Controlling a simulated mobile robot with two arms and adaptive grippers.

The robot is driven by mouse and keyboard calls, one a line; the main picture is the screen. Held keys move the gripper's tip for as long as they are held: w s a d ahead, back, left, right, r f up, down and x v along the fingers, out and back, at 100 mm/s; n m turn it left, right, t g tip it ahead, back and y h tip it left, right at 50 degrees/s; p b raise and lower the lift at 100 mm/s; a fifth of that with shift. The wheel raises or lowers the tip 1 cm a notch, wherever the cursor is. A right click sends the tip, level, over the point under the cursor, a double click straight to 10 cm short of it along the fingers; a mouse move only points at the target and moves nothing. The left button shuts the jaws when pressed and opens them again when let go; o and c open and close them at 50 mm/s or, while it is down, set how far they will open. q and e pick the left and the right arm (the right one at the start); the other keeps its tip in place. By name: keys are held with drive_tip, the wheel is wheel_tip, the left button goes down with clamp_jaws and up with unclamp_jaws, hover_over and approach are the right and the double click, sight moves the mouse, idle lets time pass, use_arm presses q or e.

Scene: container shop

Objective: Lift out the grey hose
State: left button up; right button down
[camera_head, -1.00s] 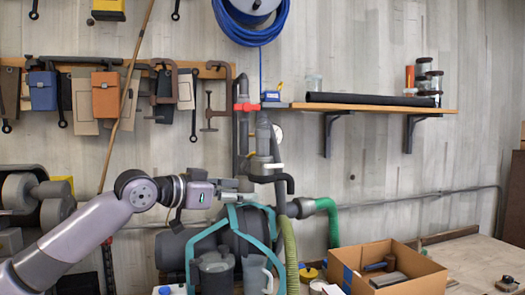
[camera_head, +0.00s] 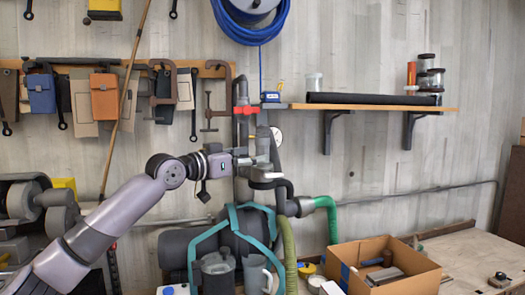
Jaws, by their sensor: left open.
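My left gripper (camera_head: 268,173) is open at the upright pipework in the middle of the view, with its fingers in front of the pipes. A short dark grey hose (camera_head: 287,189) bends down just right of and below the fingertips. I cannot tell whether the fingers touch it. A grey clear-topped cylinder (camera_head: 262,143) stands just above the fingers. Part of the pipework behind the gripper is hidden. My right gripper is not in view.
A red valve (camera_head: 246,109) and a round gauge (camera_head: 277,136) are close above the gripper. A green hose (camera_head: 328,215) and a teal-framed pump (camera_head: 240,240) are below. A cardboard box (camera_head: 385,270) stands at lower right. A shelf (camera_head: 375,107) juts out at upper right.

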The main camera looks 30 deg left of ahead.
sight(257, 155)
use_arm(q)
drive_tip(key=p+x, duration=0.2)
drive_tip(key=x, duration=0.1)
drive_tip(key=p+x, duration=0.1)
drive_tip(key=shift+w+a+r, duration=0.2)
drive_tip(key=shift+w+a, duration=0.05)
drive_tip(key=shift+w, duration=0.2)
drive_tip(key=shift+w+d+f, duration=0.1)
drive_tip(key=shift+w+f, duration=0.05)
drive_tip(key=shift+w, duration=0.2)
drive_tip(key=shift+s, duration=0.1)
drive_tip(key=shift+c, duration=0.3)
drive_tip(key=shift+s, duration=0.1)
drive_tip(key=shift+c, duration=0.8)
clamp_jaws()
